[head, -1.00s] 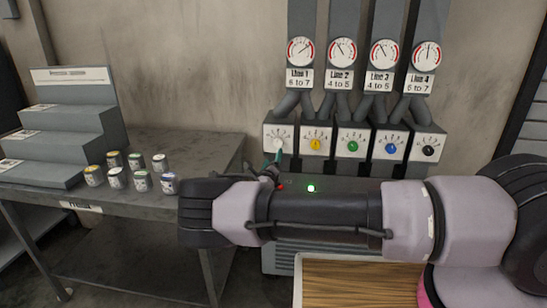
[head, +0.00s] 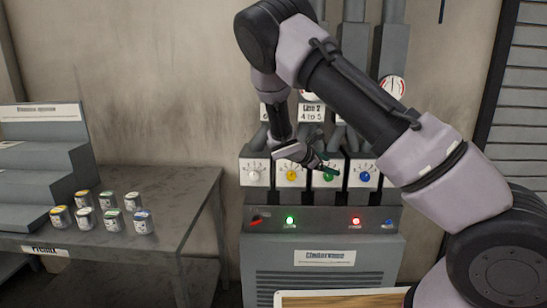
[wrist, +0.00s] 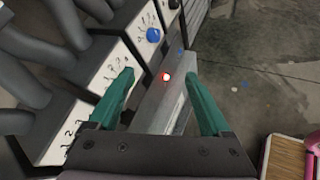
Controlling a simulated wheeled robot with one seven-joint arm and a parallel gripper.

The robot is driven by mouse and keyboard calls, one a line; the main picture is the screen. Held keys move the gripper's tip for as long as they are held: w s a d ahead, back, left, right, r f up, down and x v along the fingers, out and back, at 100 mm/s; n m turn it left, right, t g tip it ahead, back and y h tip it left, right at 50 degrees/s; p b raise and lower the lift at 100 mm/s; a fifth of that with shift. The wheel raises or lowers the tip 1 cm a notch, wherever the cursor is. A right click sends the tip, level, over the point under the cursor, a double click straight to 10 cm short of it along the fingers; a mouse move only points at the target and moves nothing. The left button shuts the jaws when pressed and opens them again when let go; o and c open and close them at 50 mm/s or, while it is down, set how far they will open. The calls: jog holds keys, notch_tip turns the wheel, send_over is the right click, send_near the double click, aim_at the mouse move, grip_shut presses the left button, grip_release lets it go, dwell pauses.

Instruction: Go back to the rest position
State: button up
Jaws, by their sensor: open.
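My gripper (head: 326,167) is in front of the dial row in the head view, overlapping the green knob (head: 328,177). In the wrist view its two teal fingers (wrist: 160,78) stand wide apart with nothing between them. The console with a red light (wrist: 166,76) shows beyond the gap. I cannot tell that the gripper touches any knob. My arm is raised and bent, hiding most gauges and the right end of the dial row.
White (head: 254,175), yellow (head: 291,175) and blue (head: 364,177) knobs flank the green one. The console has lit green (head: 290,220) and red (head: 355,221) lamps. At left, a grey table (head: 185,200) holds several small cans (head: 110,219) and a stepped stand (head: 40,160).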

jog(key=s+d+r+m+g+y, duration=0.2)
jog(key=s+d+r+m+y, duration=0.2)
jog(key=s+r+m, duration=0.35)
jog(key=s+d+r+m+g+y, duration=0.3)
jog(key=s+d+r+m, duration=0.1)
jog(key=s+r+m, duration=0.3)
jog(key=s+a+r+m+t+y, duration=0.1)
jog(key=s+r+m, duration=0.3)
jog(key=s, duration=0.6)
jog(key=s+a+r+m+t+y, duration=0.1)
jog(key=s+r+m+t+y, duration=0.3)
jog(key=s+r, duration=0.5)
jog(key=shift+s+a+m, duration=0.35)
jog(key=shift+s+m, duration=0.15)
jog(key=shift+m, duration=0.25)
